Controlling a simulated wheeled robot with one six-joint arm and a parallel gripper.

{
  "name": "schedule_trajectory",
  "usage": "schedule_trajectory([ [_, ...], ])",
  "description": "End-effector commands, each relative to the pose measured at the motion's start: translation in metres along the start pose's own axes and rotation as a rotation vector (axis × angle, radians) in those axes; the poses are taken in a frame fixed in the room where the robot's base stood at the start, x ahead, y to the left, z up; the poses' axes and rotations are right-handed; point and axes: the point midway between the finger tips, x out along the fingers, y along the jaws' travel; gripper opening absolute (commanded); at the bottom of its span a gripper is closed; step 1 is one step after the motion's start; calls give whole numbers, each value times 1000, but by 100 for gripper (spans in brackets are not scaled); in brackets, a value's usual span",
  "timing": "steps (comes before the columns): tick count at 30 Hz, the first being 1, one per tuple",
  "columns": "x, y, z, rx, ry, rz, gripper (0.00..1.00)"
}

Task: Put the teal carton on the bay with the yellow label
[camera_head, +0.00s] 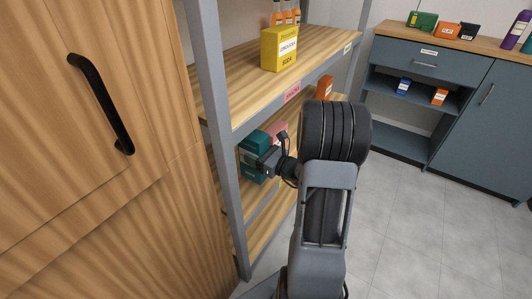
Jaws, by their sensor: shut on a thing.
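The teal carton (254,143) is at the middle level of the metal-framed shelf unit, left of my arm. My gripper (262,163) is shut on it, seen from behind. The gripper covers part of the carton, and whether the carton touches the board below cannot be told. A small yellow patch (282,184) shows at the middle shelf's front edge beside my wrist. It may be the yellow label, but my arm hides most of that edge.
A pink item (279,130) and an orange box (325,88) stand behind my arm. A wooden cabinet (90,150) is close at left. Floor is clear at right.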

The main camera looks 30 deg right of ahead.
Motion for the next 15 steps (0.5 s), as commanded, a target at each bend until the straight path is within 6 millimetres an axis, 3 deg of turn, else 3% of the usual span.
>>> schedule_trajectory([
  [15,20,6,-22,-3,-6,6,0],
])
